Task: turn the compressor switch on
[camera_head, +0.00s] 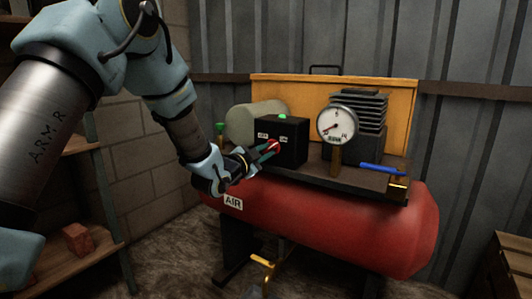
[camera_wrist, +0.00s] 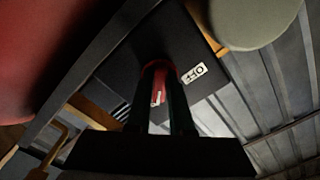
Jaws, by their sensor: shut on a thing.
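The black switch box (camera_head: 291,133) stands on the deck of the red compressor tank (camera_head: 330,225). A green lamp (camera_head: 282,116) sits on its top and looks bright. Two white labels are on its front; the OFF label (camera_wrist: 194,74) reads upside down in the wrist view. My gripper (camera_head: 267,152) reaches the box front from the left and is shut on the red switch knob (camera_head: 273,146). In the wrist view the red knob (camera_wrist: 155,66) sits between the dark fingers, which partly hide it. I cannot tell exactly which label the knob points to.
A round gauge (camera_head: 337,124) stands right of the box, its needle toward the lower left. A blue lever (camera_head: 382,168) lies farther right on the deck. A brass valve (camera_head: 268,268) hangs below the tank. Shelves with a brick (camera_head: 78,238) stand at left.

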